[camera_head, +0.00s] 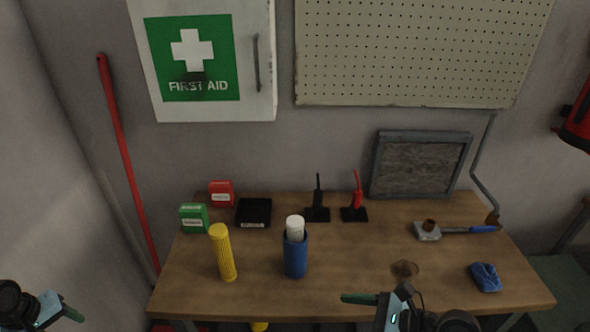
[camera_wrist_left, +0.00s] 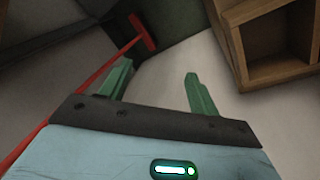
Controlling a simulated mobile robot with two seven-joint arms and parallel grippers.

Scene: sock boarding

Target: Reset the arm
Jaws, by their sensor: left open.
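My left gripper (camera_head: 68,312) is at the lower left corner of the head view, left of the table and apart from everything on it. In the left wrist view my left gripper (camera_wrist_left: 155,82) has its two green fingers spread with nothing between them. My right gripper (camera_head: 362,298) is at the table's front edge in the head view. Only one green finger of it shows clearly, so its opening cannot be told. A white cylinder (camera_head: 295,224) stands upright with a blue sleeve (camera_head: 295,258) around its lower part. A crumpled blue cloth (camera_head: 486,277) lies at the table's right.
The wooden table (camera_head: 260,295) carries a yellow ribbed cylinder (camera_head: 222,253), red (camera_head: 221,193) and green (camera_head: 194,217) boxes, a black box (camera_head: 254,212) and a grey framed panel (camera_head: 420,164). A red pole (camera_head: 124,150) leans left of the table. A wooden shelf (camera_wrist_left: 262,50) shows in the wrist view.

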